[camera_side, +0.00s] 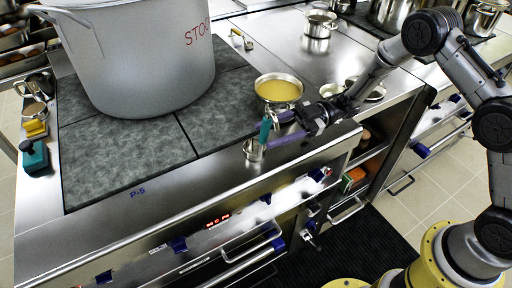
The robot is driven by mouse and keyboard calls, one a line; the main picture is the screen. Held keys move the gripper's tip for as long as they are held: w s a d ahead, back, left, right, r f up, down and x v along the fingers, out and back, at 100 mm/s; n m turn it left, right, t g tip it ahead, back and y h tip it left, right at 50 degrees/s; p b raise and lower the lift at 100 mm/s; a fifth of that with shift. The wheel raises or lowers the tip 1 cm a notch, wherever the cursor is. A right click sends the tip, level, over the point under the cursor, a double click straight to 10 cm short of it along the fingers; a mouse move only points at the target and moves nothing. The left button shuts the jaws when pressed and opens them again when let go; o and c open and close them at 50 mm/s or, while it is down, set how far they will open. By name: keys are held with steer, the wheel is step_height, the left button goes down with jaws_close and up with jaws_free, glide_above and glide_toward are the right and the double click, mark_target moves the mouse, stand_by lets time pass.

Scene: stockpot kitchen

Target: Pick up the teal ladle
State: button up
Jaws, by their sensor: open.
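The teal ladle has a teal handle (265,130) and a small metal cup (254,151). It is at the front edge of the steel counter, just in front of a pan of yellow liquid. My gripper (274,129) comes in from the right with its two purple fingers apart. The tips are close to the teal handle, which appears at or between them. I cannot tell whether they touch it. The upper end of the ladle is hard to make out against the pan.
A large grey stockpot (140,55) stands on the dark cooking plates (120,160). The pan of yellow liquid (278,90) is close behind my gripper. Small pots (319,25) stand further back. A teal object (33,157) and a yellow one (36,128) lie at the far left edge.

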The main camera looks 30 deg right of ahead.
mark_target(261, 137)
steer(key=shift+a, duration=2.8)
jaws_close()
